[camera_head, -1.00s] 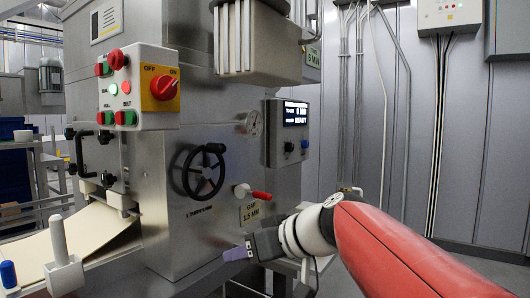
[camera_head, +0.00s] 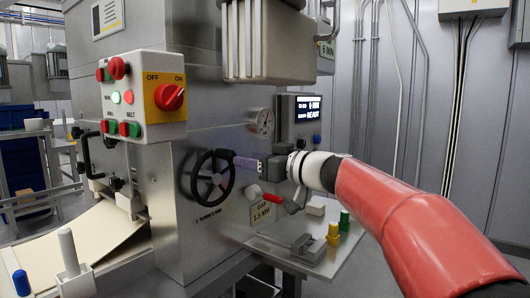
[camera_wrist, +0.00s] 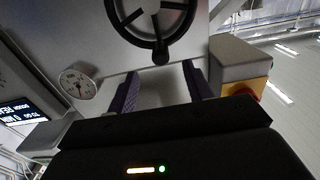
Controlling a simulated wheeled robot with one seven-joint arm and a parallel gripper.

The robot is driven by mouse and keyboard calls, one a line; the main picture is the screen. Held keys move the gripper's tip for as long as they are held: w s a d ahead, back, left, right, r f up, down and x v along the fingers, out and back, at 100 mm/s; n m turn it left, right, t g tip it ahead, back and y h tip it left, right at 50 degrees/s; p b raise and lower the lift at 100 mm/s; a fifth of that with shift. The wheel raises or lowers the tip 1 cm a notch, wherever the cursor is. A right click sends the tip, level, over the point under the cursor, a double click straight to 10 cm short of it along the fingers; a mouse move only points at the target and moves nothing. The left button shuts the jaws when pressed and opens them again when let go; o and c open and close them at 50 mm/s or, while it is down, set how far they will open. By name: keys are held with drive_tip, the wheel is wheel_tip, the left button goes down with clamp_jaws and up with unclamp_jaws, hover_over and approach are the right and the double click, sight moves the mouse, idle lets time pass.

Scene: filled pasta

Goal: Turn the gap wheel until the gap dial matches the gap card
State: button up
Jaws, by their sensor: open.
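The gap wheel (camera_head: 212,177) is a black spoked handwheel on the machine's front. Its crank knob (camera_wrist: 160,57) points toward my gripper in the wrist view. My gripper (camera_head: 236,158) is open, its purple fingers at the wheel's upper right rim, by the knob. In the wrist view the fingertips (camera_wrist: 160,74) stand either side of the knob's end; I cannot tell whether they touch it. The round white gap dial (camera_head: 263,121) is above right of the wheel, and also left in the wrist view (camera_wrist: 78,84); its reading is too small.
A red-handled lever (camera_head: 270,198) sits just below my gripper. A control box with a red switch (camera_head: 169,97) juts out at upper left. A lit display (camera_head: 308,108) is right of the dial. A side table (camera_head: 310,240) below holds small coloured items.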

sight(227, 155)
drive_tip(key=p+x, duration=0.1)
drive_tip(key=x, duration=0.5)
drive_tip(key=shift+a+f, duration=0.1)
drive_tip(key=shift+a, duration=0.05)
drive_tip(key=shift+x, duration=1)
drive_tip(key=shift+c, duration=0.3)
